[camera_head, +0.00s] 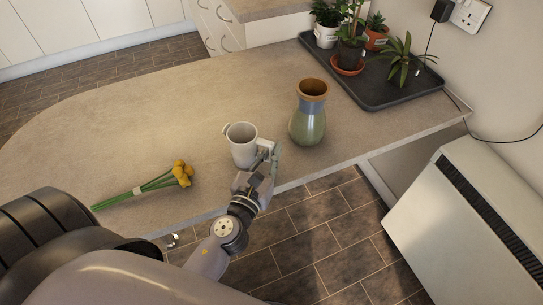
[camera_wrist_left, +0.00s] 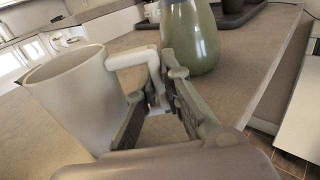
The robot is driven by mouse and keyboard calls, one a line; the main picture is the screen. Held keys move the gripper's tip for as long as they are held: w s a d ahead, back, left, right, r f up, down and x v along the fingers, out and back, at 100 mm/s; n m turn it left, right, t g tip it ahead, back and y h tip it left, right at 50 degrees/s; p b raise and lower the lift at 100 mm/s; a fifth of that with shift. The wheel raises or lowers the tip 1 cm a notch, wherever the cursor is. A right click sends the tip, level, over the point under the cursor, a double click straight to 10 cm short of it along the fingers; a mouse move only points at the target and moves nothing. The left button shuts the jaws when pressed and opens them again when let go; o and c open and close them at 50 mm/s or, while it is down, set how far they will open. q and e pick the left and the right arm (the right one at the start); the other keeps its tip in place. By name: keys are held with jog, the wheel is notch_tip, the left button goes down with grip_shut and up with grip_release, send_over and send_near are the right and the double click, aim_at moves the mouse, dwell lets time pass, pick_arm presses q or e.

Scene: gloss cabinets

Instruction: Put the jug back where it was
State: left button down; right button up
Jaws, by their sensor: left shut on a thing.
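The jug (camera_head: 241,146) is pale grey-white with a handle on its right side. It is upright at the near edge of the counter, left of the green vase. My left gripper (camera_head: 266,157) is shut on the jug's handle. In the left wrist view the jug (camera_wrist_left: 75,97) fills the left side, with its handle passing between the fingers of the gripper (camera_wrist_left: 162,88). The jug's base is hidden there, and I cannot tell whether it touches the counter. My right gripper is not in view.
A green vase with a brown rim (camera_head: 308,122) stands close to the right of the jug. Yellow flowers (camera_head: 155,183) lie on the counter (camera_head: 120,115) at left. A dark tray (camera_head: 375,100) with several potted plants is at the back right.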

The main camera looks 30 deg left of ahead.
pick_arm(q)
jog(key=shift+r, duration=0.2)
jog(key=shift+f, duration=0.15)
jog(key=c, duration=2.2)
grip_release()
jog(key=shift+f, duration=0.1)
jog(key=o, duration=0.5)
